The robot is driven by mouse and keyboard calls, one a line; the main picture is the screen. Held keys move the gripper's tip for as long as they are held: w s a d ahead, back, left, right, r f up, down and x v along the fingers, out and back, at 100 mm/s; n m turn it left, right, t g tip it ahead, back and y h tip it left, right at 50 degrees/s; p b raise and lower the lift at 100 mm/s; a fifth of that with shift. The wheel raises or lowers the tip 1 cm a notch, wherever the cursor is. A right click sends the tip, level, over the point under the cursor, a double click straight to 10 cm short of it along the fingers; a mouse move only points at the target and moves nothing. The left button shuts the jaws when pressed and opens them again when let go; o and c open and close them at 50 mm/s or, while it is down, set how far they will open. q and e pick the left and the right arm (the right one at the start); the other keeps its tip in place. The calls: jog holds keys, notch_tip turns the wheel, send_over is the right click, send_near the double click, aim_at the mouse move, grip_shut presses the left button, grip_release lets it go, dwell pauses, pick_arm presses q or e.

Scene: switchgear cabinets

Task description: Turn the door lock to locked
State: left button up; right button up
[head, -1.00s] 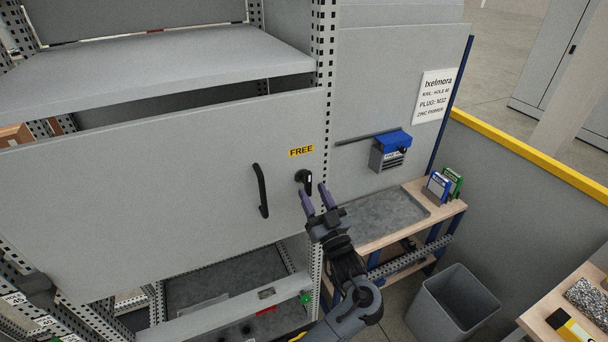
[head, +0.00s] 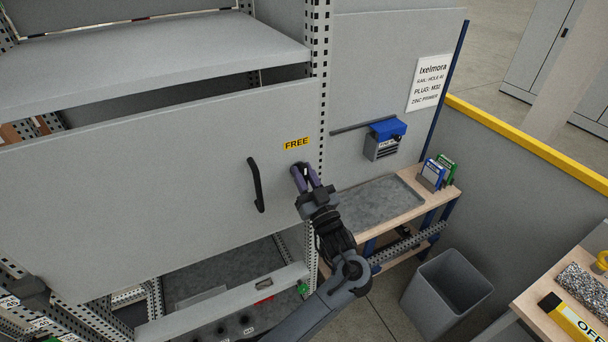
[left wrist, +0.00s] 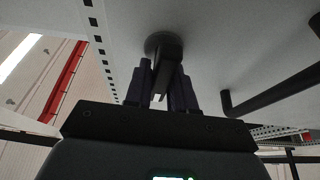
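The door lock is a black knob on a round base near the right edge of the grey door (head: 120,180). It shows best in the left wrist view as the dark door lock (left wrist: 167,50); in the head view my fingers mostly cover it. My left gripper (head: 303,174) is at the lock, with its purple fingers close together. In the left wrist view, the fingers of my left gripper (left wrist: 163,80) lie on both sides of the knob and look closed on it. My right gripper is not in view.
A yellow FREE label (head: 297,143) sits just above the lock. A black door handle (head: 256,185) stands out to the left of it. A perforated post (head: 322,90) runs along the door's right edge. A bench with a grey tray (head: 375,203) and a bin (head: 447,290) are at right.

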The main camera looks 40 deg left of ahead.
pick_arm(q)
grip_shut()
jog(key=shift+r+m+p, duration=0.15)
jog(key=shift+m+p, duration=0.25)
jog(key=shift+p, duration=0.25)
jog(key=m+t+h+p, duration=0.1)
jog(key=m+h+p, duration=0.1)
jog(key=m+p, duration=0.3)
jog(key=m+t+h+p, duration=0.2)
jog(key=m+p, duration=0.3)
jog(key=p, duration=0.2)
jog(key=m+t+h+p, duration=0.1)
jog(key=m+h+p, duration=0.1)
jog(key=m+p, duration=0.3)
jog(key=shift+w+d+m+t+p, duration=0.1)
jog(key=shift+w+m+t+p, duration=0.25)
jog(key=shift+p, duration=0.45)
jog(key=m, duration=0.1)
jog(key=m+h+p, duration=0.1)
jog(key=m, duration=0.1)
jog(key=shift+f, duration=0.35)
jog(key=shift+f+m+h, duration=0.2)
jog(key=shift+m+h, duration=0.4)
jog(key=shift+m, duration=0.75)
jog(key=shift+g, duration=0.45)
